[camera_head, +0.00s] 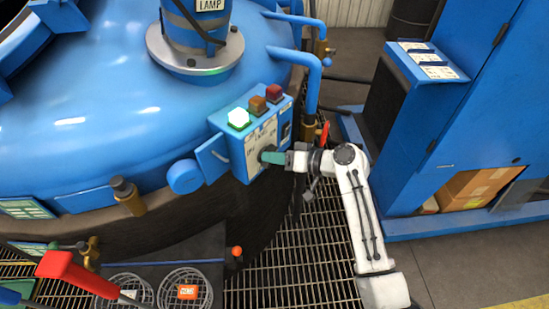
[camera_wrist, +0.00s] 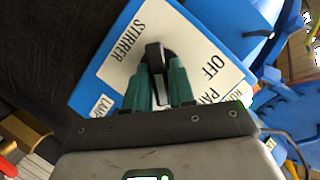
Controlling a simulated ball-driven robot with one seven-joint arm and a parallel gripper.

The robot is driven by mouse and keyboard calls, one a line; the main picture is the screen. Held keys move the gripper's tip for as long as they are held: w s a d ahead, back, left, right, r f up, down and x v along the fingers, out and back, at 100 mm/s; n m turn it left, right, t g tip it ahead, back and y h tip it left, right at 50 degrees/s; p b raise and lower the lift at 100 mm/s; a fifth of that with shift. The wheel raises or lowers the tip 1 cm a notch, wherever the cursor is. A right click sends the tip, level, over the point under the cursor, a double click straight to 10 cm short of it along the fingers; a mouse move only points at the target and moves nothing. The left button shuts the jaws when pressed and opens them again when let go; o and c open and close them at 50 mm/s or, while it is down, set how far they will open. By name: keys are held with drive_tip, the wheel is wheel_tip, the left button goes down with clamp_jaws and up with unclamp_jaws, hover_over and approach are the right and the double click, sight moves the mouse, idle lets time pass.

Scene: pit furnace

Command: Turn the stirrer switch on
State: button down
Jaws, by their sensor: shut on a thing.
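The stirrer switch (camera_wrist: 154,55) is a black rotary knob on a white panel face, with the label STIRRER to its left and OFF to its right in the wrist view. My gripper (camera_wrist: 162,88) has its two green fingers shut on the knob's bar, one on each side. In the head view my gripper (camera_head: 268,157) reaches the front of the blue control box (camera_head: 217,122) from the right and hides the switch there. The knob's bar runs nearly upright in the wrist view, between the fingers; I cannot tell which marking it points to.
The blue furnace lid (camera_head: 110,120) fills the left. A blue cabinet (camera_head: 480,110) stands at right. Grating floor (camera_head: 300,260) lies below; a red-handled tool (camera_head: 75,272) is at lower left.

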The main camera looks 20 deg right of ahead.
drive_tip(key=shift+f+m, duration=0.15)
drive_tip(key=shift+m, duration=0.25)
drive_tip(key=c, duration=1)
unclamp_jaws()
drive_tip(key=shift+c, duration=0.2)
drive_tip(key=b+v, duration=0.1)
drive_tip(key=v, duration=1)
drive_tip(key=shift+f+y, duration=0.15)
drive_tip(key=shift+y, duration=0.15)
drive_tip(key=shift+d, duration=0.1)
